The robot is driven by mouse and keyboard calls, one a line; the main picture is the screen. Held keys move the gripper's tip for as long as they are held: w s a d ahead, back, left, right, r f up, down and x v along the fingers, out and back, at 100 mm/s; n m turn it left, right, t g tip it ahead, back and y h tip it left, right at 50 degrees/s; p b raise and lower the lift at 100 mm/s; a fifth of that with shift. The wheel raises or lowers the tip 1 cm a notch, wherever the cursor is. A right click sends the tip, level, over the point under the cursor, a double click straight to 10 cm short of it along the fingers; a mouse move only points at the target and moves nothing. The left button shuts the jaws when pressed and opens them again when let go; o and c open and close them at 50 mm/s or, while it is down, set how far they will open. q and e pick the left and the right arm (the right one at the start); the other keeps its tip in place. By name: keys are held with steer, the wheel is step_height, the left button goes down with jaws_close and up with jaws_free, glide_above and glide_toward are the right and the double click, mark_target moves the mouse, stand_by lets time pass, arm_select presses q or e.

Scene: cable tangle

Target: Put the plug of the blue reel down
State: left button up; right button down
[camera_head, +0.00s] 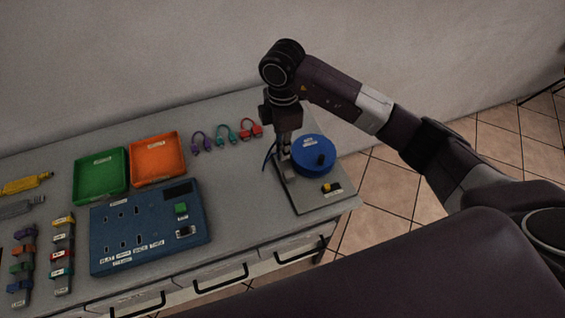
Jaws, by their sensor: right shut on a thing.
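The blue reel (311,153) sits on a grey base plate (312,199) at the right end of the table. It has a dark knob on top. My right gripper (284,152) points down at the reel's left side, above the plate's left edge. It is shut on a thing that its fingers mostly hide. A thin blue cable (268,158) shows just left of the fingers, beside the reel. The plug itself cannot be made out. My left gripper is not in view.
A blue panel (150,222) with slots lies left of the plate. Green (78,182) and orange (157,184) trays stand behind it. Purple, teal and red (250,128) short cables lie at the back. Labelled coloured pieces lie at left. Bare table separates panel and plate.

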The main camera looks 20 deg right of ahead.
step_height(320, 180, down, 3)
steer(key=shift+f+p, duration=0.1)
steer(key=shift+p, duration=0.2)
steer(key=shift+f, duration=0.35)
step_height(320, 180, down, 4)
steer(key=shift+f+p, duration=0.1)
steer(key=shift+p, duration=0.45)
steer(key=shift+f, duration=0.15)
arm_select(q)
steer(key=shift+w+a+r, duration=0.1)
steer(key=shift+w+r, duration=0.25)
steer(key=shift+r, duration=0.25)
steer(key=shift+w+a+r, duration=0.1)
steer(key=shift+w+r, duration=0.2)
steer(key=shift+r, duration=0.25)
arm_select(e)
steer(key=shift+f, duration=0.1)
steer(key=shift+f+b, duration=0.5)
steer(key=shift+f, duration=0.1)
steer(key=c, duration=2)
jaws_free()
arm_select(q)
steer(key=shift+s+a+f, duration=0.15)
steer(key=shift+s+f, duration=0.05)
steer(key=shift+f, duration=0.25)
arm_select(e)
steer(key=shift+r, duration=0.1)
